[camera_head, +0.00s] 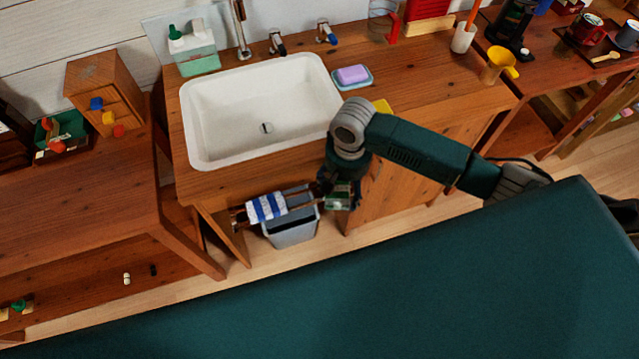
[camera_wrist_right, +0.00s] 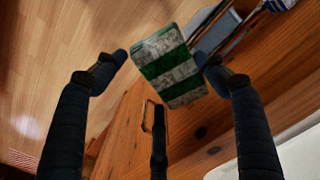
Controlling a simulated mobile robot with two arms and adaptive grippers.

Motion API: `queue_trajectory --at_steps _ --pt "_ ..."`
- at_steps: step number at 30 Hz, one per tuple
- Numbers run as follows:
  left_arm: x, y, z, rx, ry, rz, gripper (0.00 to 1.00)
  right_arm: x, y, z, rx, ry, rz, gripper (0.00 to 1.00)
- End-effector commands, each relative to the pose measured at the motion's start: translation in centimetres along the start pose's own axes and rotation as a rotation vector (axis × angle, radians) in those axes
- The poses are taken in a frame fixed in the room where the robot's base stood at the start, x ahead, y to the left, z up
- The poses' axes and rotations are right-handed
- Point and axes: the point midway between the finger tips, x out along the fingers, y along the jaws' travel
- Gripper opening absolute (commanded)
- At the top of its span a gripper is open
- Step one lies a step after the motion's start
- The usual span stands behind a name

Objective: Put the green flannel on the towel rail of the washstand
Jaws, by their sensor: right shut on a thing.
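The green flannel (camera_head: 338,201), with green and pale grey bands, is at the front of the washstand (camera_head: 400,165). In the right wrist view the flannel (camera_wrist_right: 172,70) lies between the fingertips of my right gripper (camera_wrist_right: 165,66), which is shut on it. In the head view my right gripper (camera_head: 335,185) points down near the right end of the towel rail (camera_head: 299,198), its fingers partly hidden by the wrist. The rail also shows in the wrist view (camera_wrist_right: 213,27), beside the flannel. I cannot tell whether the flannel touches the rail. My left gripper is not in view.
A blue-and-white striped cloth (camera_head: 266,207) hangs on the rail's left part. A grey bin (camera_head: 291,232) stands below. The white basin (camera_head: 262,115) is above and behind. A cabinet handle (camera_wrist_right: 149,115) shows in the wrist view. A wooden table (camera_head: 90,200) stands at the left.

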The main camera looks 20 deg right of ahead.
Motion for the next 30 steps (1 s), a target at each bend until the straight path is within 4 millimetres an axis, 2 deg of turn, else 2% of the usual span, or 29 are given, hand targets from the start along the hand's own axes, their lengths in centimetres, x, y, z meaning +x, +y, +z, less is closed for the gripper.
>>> queue_trajectory --at_steps 1,7,14,18,29,30 --pt "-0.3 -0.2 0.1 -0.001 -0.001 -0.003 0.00 -0.2 -0.9 -0.1 -0.001 0.001 -0.001 0.51" --pt "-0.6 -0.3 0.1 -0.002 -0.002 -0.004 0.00 -0.1 -2.5 -0.3 0.001 0.001 0.001 0.51" --pt "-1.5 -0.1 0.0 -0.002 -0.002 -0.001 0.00 -0.1 -6.2 -0.5 -0.001 0.000 0.002 0.51" --pt "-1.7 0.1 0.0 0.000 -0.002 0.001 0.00 1.4 -5.8 -0.5 0.001 0.000 0.004 0.51" --pt "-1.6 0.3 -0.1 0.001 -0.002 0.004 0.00 1.9 -5.8 -0.5 0.001 0.001 0.002 0.51" --pt "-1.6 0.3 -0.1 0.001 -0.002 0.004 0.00 1.9 -5.8 -0.5 0.001 0.001 0.002 0.75"
